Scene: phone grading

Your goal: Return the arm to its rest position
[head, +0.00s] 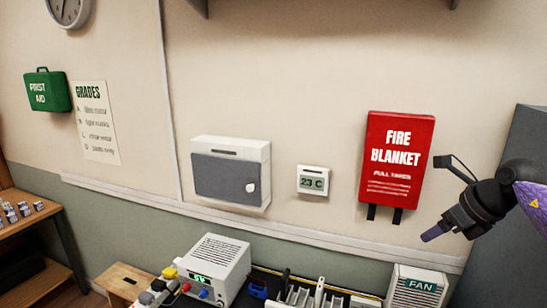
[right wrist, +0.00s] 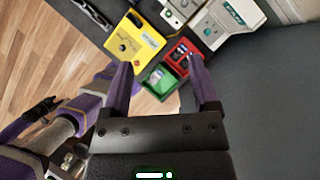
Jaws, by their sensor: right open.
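My right gripper (head: 436,232) is raised at the right of the head view, in front of the wall and beside the fire blanket box. In the right wrist view its two purple fingers (right wrist: 160,85) stand apart with nothing between them, so it is open and empty. Past the fingers, well below, are a green tray (right wrist: 160,80) and a red tray (right wrist: 183,57) with small dark items. My left gripper does not show in the head view. A dark gripper-like part shows at the left edge of the right wrist view, too unclear to read.
A red fire blanket box (head: 396,160) hangs on the wall close to my right gripper. A grey cabinet (head: 505,240) stands at the far right. A white power supply (head: 214,265) and a fan unit (head: 416,288) stand on the bench. A yellow device (right wrist: 133,42) lies near the trays.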

